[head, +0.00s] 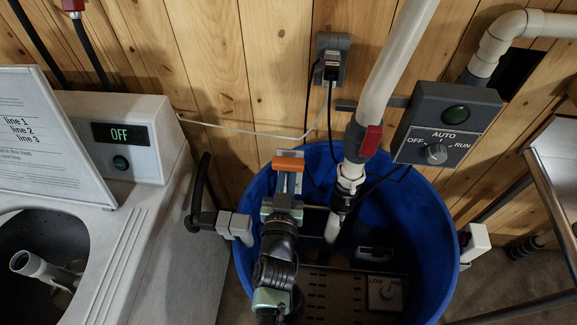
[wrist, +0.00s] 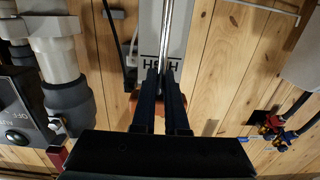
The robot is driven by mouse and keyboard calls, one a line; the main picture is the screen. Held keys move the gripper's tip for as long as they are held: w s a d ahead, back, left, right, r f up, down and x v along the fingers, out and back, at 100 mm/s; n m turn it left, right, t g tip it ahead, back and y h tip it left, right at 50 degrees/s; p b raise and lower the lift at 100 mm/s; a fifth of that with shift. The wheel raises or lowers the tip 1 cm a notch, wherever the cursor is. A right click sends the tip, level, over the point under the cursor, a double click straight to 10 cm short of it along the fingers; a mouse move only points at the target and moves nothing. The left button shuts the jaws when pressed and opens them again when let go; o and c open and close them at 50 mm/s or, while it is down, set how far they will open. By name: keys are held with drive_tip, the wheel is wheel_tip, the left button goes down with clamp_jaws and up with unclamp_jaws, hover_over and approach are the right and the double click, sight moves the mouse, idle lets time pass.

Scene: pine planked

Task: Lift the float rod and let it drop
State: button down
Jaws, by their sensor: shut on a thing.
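The float rod (wrist: 168,25) is a thin shiny metal rod, seen in the wrist view against a pale plate (wrist: 180,48) with dark lettering that looks like HIGH. My gripper (wrist: 163,85) is shut on the rod, its two dark fingers close together on either side of it. Part of an orange piece (wrist: 134,97) shows behind the fingers; I cannot tell how it joins the rod. In the head view my gripper (head: 286,190) is over the left part of the blue basin (head: 421,215), just below an orange piece (head: 288,164). My arm hides the rod's lower end there.
A white pipe with a red-handled valve (head: 371,141) rises from the basin close to the right of my gripper. A grey control box (head: 446,122) with an OFF/AUTO/RUN knob hangs farther right. A black hose and pale fitting (head: 236,225) sit at the basin's left rim.

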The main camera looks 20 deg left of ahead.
drive_tip(key=shift+w+r, duration=0.25)
drive_tip(key=shift+r, duration=0.85)
unclamp_jaws()
drive_tip(key=shift+d+t, duration=0.15)
drive_tip(key=shift+t, duration=0.15)
drive_tip(key=f+b+v, duration=0.1)
drive_tip(key=b+v, duration=0.1)
drive_tip(key=v, duration=1.1)
drive_tip(key=shift+s+a+g, duration=0.25)
drive_tip(key=shift+s+g, duration=0.05)
drive_tip(key=shift+g, duration=0.1)
